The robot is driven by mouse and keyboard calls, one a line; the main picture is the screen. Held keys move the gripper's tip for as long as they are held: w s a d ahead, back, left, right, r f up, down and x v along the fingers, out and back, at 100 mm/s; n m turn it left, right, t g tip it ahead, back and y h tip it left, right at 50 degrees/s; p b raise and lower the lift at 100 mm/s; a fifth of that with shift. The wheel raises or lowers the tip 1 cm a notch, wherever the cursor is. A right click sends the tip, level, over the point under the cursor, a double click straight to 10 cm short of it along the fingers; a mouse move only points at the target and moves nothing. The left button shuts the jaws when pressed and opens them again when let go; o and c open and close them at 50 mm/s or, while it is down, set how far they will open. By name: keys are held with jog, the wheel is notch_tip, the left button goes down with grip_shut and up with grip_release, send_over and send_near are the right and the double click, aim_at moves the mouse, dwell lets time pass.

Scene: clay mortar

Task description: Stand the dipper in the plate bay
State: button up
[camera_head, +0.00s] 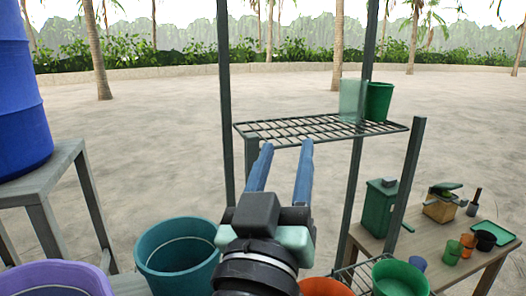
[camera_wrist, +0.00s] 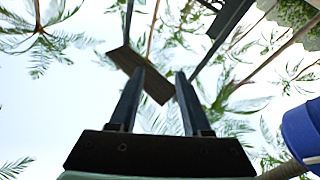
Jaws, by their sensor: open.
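My gripper (camera_head: 287,146) is open and empty, its two blue fingers pointing up and away. In the head view its fingertips overlap the front edge of the upper wire shelf (camera_head: 330,128) of a dark metal rack; I cannot tell the depth gap. A translucent pale green cup (camera_head: 351,100) and a dark green cup (camera_head: 379,102) stand on that shelf at its right end. I cannot pick out a dipper for certain, nor a marked plate bay. In the wrist view my open gripper (camera_wrist: 156,73) has nothing between its fingers; a dark brown slab (camera_wrist: 142,75) shows behind them.
A teal bucket (camera_head: 178,258), a purple basin (camera_head: 55,280), an orange basin (camera_head: 326,287) and a green basin (camera_head: 399,278) surround my arm. A blue barrel (camera_head: 20,100) stands left on a grey stand. A wooden table (camera_head: 432,255) at right holds several small items. Rack posts (camera_head: 226,90) rise beside the shelf.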

jog(key=s+a+r+t+y, duration=0.1)
jog(key=s+r+t+y, duration=0.1)
jog(key=s+r, duration=0.3)
jog(key=s+a+r+t+y, duration=0.1)
jog(key=s+r+t+y, duration=0.2)
jog(key=r, duration=0.7)
jog(key=shift+s+a+r+t, duration=0.25)
jog(key=shift+s+t, duration=0.25)
jog(key=shift+s, duration=0.5)
notch_tip(320, 180, up, 17)
jog(key=p, duration=1.7)
jog(key=shift+a+f, duration=0.1)
jog(key=shift+a, duration=0.05)
